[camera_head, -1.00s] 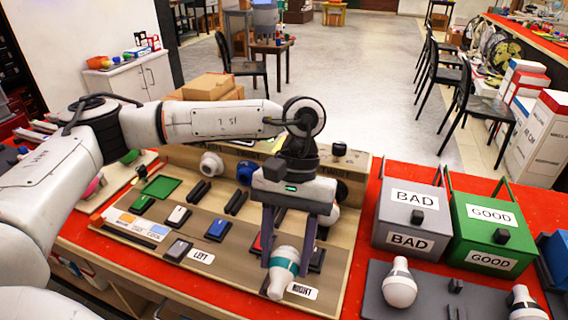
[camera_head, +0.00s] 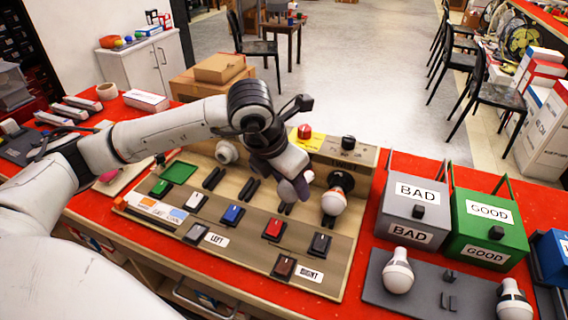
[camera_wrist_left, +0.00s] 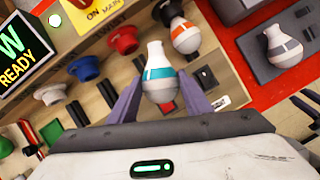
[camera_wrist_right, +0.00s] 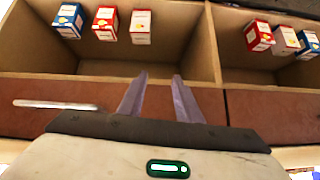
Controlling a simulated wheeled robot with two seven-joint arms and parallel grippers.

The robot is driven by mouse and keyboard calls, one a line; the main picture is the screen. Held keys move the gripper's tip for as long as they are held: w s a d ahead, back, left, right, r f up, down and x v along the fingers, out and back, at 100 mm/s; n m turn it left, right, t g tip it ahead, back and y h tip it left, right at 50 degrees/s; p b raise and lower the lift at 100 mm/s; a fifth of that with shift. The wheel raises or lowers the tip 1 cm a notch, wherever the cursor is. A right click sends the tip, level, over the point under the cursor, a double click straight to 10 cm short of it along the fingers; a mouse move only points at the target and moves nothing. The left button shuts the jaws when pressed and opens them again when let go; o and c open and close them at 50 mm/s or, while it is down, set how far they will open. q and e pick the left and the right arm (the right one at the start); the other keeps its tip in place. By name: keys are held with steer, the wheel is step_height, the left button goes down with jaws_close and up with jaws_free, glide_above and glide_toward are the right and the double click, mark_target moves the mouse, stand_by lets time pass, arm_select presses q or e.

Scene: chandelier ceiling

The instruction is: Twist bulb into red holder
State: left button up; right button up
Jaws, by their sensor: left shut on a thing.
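My left gripper (camera_wrist_left: 160,98) is shut on a white bulb with a teal band (camera_wrist_left: 158,88), its fingers on either side of the bulb. In the left wrist view the bulb's narrow end points up the picture, right of and below the red holder (camera_wrist_left: 123,40). Bulb and red holder look apart, though depth is hard to judge. In the head view the left gripper (camera_head: 294,189) is over the back of the wooden board, hiding the red holder and most of the bulb. My right gripper (camera_wrist_right: 158,98) is open and empty, facing shelf compartments.
The blue holder (camera_wrist_left: 85,68) and white holder (camera_wrist_left: 50,94) are empty. A black holder (camera_head: 341,180) carries another bulb (camera_head: 333,203). Grey BAD (camera_head: 408,215) and green GOOD (camera_head: 490,233) bins stand right. Small boxes (camera_wrist_right: 105,24) sit in the shelf.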

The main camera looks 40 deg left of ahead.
arm_select(q)
steer(key=a+n, duration=0.1)
steer(key=w+r+n+y, duration=0.1)
steer(key=n, duration=0.1)
steer(key=shift+a+r, duration=0.1)
steer(key=shift+a, duration=0.25)
steer(key=shift+w+a+r+n+y, duration=0.1)
steer(key=shift+a+n+y, duration=0.3)
steer(key=shift+n, duration=0.5)
steer(key=shift+f, duration=0.7)
step_height(320, 180, down, 6)
steer(key=b, duration=0.4)
steer(key=shift+r, duration=0.15)
steer(key=shift+f+b, duration=0.3)
steer(key=shift+b, duration=0.2)
steer(key=shift+b, duration=0.4)
